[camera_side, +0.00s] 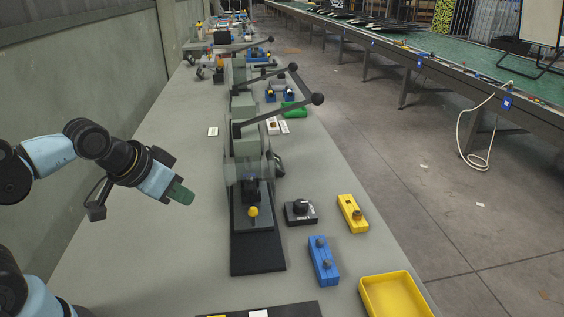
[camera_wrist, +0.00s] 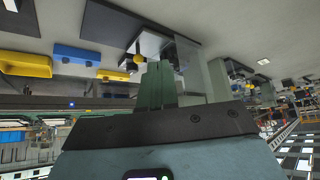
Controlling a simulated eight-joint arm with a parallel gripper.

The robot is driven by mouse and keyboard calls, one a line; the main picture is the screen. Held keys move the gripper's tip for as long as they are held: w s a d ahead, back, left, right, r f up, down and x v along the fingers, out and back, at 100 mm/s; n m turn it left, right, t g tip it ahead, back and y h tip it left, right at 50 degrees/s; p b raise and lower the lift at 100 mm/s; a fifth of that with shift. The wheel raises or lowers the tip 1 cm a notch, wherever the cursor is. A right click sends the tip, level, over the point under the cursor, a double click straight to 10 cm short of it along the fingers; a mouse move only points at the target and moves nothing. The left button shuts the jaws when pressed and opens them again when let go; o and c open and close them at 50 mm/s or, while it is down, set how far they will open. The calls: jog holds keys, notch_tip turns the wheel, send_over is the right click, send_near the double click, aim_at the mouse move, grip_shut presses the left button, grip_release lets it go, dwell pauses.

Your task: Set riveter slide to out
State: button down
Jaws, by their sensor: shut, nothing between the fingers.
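The riveter (camera_side: 244,140) is a tall grey-green press in the middle of the bench, with a long lever ending in a black ball. Its slide knob, a yellow ball (camera_side: 253,212), stands at the front of the base above a black mat (camera_side: 257,252). In the wrist view, which looks upside down, the yellow knob (camera_wrist: 138,58) shows just left of my green fingertips. My gripper (camera_side: 182,193) is shut and empty, left of the riveter and apart from it; its fingers also show in the wrist view (camera_wrist: 160,72). How far the slide extends is hard to tell.
Right of the riveter are a black block with a knob (camera_side: 299,212), a yellow block (camera_side: 352,214), a blue block (camera_side: 323,260) and a yellow tray (camera_side: 370,302). A concrete wall (camera_side: 85,85) runs along the left. The bench between my gripper and the riveter is clear.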

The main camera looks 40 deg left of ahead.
dwell(0.4)
jog(key=c, duration=1.4)
grip_release()
jog(key=shift+w+r, duration=0.15)
jog(key=shift+w, duration=0.05)
jog(key=shift+o, duration=1.1)
jog(key=shift+w+d+r+g, duration=0.1)
jog(key=shift+w+r+g, duration=0.15)
jog(key=shift+w+g, duration=0.05)
jog(key=shift+o, duration=0.9)
jog(key=w+g, duration=0.1)
jog(key=w+d+r+g, duration=0.1)
jog(key=w, duration=0.1)
jog(key=w+r+n+h, duration=0.1)
jog(key=w, duration=0.1)
jog(key=shift+d+g, duration=0.15)
jog(key=shift+g, duration=0.25)
jog(key=n+g+h, duration=0.1)
jog(key=g, duration=0.2)
send_near(252, 211)
jog(key=f, duration=0.3)
jog(key=w+d+f, duration=0.1)
jog(key=f, duration=0.6)
jog(key=shift+w+d+f, duration=0.15)
jog(key=shift+f, duration=0.2)
jog(key=shift+c, duration=0.3)
grip_shut()
